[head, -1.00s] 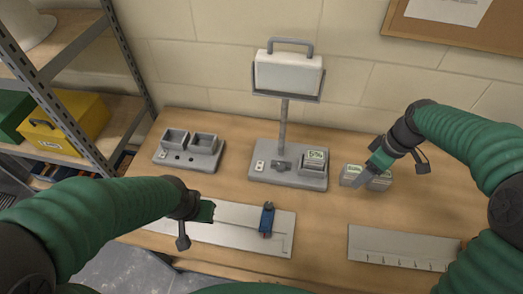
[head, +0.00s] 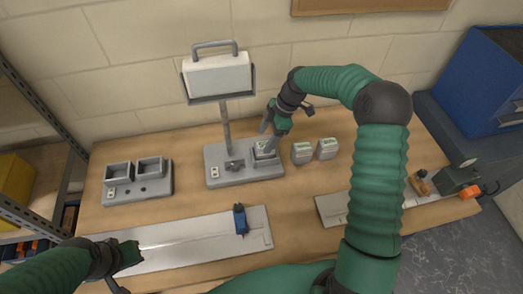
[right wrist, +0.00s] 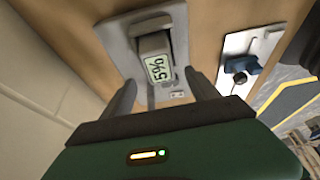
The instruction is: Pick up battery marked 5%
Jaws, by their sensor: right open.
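The battery marked 5% (head: 266,153) is a grey block with a pale label, seated in the right part of the grey lamp base (head: 217,178). In the right wrist view its label (right wrist: 160,68) reads 5%, and the battery lies between my finger lines. My right gripper (head: 267,138) is open just above the battery, its fingers spread on either side; whether they touch it I cannot tell. My left gripper (head: 128,257) is over the front left of the table, beside a pale metal plate; its jaws are too unclear to read.
Two similar batteries (head: 302,153) (head: 327,149) stand to the right of the lamp base; their labels are too small to read. A grey two-slot dock (head: 137,190) stands left. A blue clamp (head: 240,219) sits on the metal plate (head: 190,236). A white lamp head (head: 217,75) rises on a post behind.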

